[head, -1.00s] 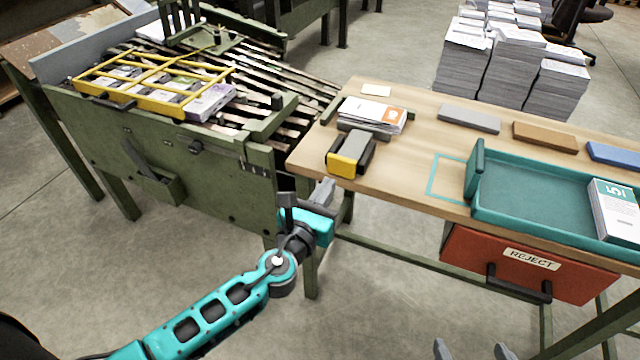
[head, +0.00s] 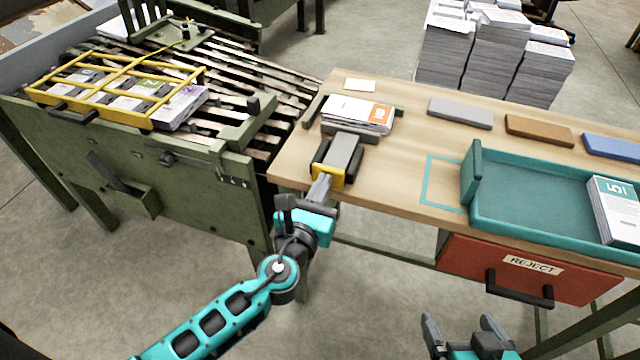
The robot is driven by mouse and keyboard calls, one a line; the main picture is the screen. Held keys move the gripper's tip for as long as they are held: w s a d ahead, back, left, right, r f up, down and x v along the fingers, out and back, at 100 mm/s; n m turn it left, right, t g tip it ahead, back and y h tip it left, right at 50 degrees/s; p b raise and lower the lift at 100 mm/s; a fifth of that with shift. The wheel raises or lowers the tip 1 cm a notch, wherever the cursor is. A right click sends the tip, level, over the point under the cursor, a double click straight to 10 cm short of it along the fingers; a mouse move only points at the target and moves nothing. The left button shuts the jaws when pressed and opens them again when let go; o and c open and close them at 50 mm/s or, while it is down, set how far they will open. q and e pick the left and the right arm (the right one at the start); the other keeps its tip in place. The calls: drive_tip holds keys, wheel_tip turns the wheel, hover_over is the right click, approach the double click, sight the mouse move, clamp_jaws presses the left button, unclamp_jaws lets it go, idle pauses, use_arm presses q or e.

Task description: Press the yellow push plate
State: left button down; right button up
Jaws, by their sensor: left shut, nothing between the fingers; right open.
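The yellow push plate (head: 336,178) is the front face of a grey sliding block between two dark guides on the wooden table's front left. My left gripper (head: 321,186) is shut and empty. Its fingertips are at the plate's front and hide part of it; they look to be touching it. Behind the block lies a stack of printed sheets (head: 352,113) against a green stop. My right gripper (head: 462,328) is open and empty at the bottom of the view, in front of the red drawer and well away from the plate.
A teal tray (head: 535,232) with a white booklet stack (head: 612,210) stands on the right of the table. A red REJECT drawer (head: 500,270) hangs below. The green slatted conveyor with a yellow frame (head: 45,97) adjoins at left. Grey, brown and blue blocks line the back.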

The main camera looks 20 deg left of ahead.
use_arm(q)
drive_tip(key=w, duration=0.3)
drive_tip(key=shift+w, duration=0.3)
drive_tip(key=shift+r, duration=0.25)
use_arm(e)
drive_tip(key=shift+s+r, duration=0.1)
drive_tip(key=shift+s, duration=0.1)
use_arm(q)
drive_tip(key=shift+a, duration=0.1)
use_arm(e)
drive_tip(key=shift+s, duration=0.1)
